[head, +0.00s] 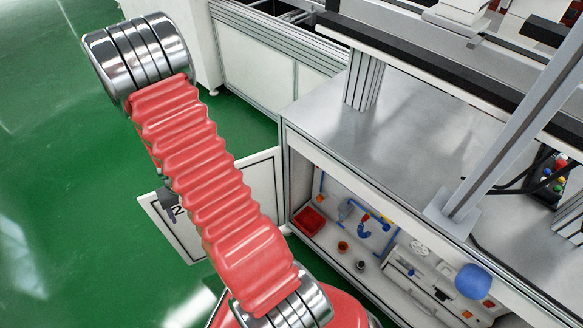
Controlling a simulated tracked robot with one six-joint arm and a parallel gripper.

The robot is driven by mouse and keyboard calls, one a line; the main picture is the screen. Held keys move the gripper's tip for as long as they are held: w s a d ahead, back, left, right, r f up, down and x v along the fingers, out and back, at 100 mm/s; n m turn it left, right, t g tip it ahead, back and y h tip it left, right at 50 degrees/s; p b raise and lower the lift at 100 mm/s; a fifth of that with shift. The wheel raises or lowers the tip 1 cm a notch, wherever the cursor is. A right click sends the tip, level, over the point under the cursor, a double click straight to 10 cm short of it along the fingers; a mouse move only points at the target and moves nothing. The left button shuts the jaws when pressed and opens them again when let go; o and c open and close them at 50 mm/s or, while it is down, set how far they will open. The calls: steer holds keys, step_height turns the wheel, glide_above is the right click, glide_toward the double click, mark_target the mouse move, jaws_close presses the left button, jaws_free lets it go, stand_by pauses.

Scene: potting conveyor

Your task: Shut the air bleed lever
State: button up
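The open cabinet under the steel bench holds blue pipework (323,182) with small blue fittings (364,230). Small yellow and red parts (384,221) sit by these fittings. They are too small to tell which one is the air bleed lever, or how it stands. My arm, with a red ribbed sleeve, crosses the left and middle of the head view, to the left of the cabinet opening. My gripper is not visible in this view.
An open white cabinet door (262,180) stands partly behind my arm. The cabinet also holds a red bin (308,220), small cups (342,247), a white unit (412,278) and a blue rounded object (472,281). A slanted metal post (515,120) rises from the steel bench (400,140). Green floor lies open at left.

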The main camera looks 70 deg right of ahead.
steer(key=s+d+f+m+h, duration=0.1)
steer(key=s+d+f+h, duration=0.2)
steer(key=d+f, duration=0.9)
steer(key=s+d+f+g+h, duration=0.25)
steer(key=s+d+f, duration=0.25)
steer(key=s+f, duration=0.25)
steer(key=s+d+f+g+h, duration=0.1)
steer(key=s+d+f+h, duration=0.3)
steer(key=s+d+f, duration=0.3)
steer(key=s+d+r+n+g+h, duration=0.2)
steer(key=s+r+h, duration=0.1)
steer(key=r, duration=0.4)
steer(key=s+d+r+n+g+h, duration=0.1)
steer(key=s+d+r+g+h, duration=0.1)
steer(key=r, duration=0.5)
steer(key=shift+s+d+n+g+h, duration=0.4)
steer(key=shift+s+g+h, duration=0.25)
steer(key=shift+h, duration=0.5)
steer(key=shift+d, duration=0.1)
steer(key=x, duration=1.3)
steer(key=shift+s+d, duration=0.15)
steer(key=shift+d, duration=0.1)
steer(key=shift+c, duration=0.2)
